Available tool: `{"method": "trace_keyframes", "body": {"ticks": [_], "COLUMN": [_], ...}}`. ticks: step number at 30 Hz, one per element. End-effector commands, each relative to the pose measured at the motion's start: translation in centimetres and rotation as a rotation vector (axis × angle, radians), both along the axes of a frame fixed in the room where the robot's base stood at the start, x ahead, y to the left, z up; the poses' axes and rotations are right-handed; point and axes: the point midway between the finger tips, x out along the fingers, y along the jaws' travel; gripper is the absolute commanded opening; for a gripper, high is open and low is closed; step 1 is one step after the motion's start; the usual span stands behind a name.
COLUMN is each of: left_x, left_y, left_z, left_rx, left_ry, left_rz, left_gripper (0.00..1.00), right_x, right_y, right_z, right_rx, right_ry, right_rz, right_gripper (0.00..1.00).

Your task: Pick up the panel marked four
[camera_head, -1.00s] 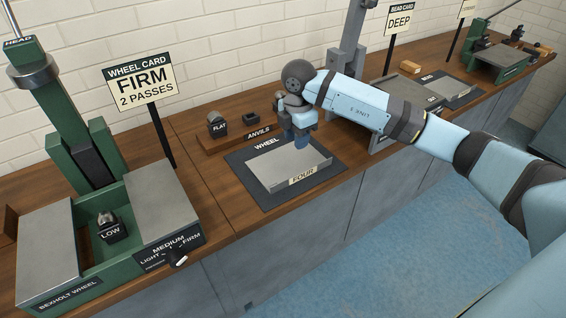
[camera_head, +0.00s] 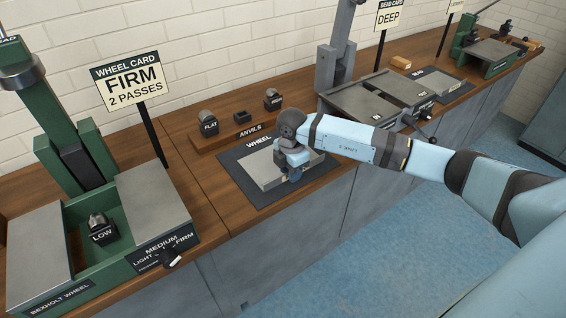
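The panel marked four (camera_head: 264,172) is a flat grey metal sheet lying on the dark mat labelled WHEEL (camera_head: 236,176). My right arm reaches in from the right, and my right gripper (camera_head: 294,174) is at the panel's front right part, pointing down. The gripper and wrist cover the panel's FOUR label and its right side. The fingertips are too hidden to tell whether they touch or grip the panel. My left gripper is not in view.
A green wheel machine (camera_head: 100,220) stands at the left, with a LOW anvil (camera_head: 102,230) in it. Behind the mat is an anvil rack (camera_head: 205,143) with several anvils. A card sign (camera_head: 131,82) stands at the back left. A grey machine (camera_head: 365,105) is beyond my wrist.

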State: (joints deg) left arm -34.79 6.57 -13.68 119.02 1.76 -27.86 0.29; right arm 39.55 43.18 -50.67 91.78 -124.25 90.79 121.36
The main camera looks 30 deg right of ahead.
Motion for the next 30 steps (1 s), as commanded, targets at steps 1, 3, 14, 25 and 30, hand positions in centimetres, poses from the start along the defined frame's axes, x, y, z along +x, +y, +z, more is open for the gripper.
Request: {"method": "trace_keyframes", "body": {"ticks": [1, 3, 14, 25, 30], "left_x": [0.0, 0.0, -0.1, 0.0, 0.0], "left_y": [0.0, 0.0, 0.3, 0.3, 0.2], "left_z": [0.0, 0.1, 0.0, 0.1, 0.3], "left_rx": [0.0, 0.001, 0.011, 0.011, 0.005], "left_ry": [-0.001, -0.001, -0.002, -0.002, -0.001], "left_rz": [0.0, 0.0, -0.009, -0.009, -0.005], "left_gripper": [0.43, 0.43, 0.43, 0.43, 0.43], "right_x": [0.0, 0.0, 0.0, 0.1, 0.1], "right_y": [0.0, 0.0, 0.0, 0.0, 0.1], "right_z": [0.0, 0.0, 0.1, 0.9, 3.3], "right_rx": [0.0, 0.0, 0.001, 0.002, 0.002], "right_ry": [-0.001, -0.001, -0.002, -0.004, -0.004], "right_rz": [0.0, 0.001, 0.001, 0.001, 0.002], "right_gripper": [0.33, 0.33, 0.0, 0.0, 0.0]}}
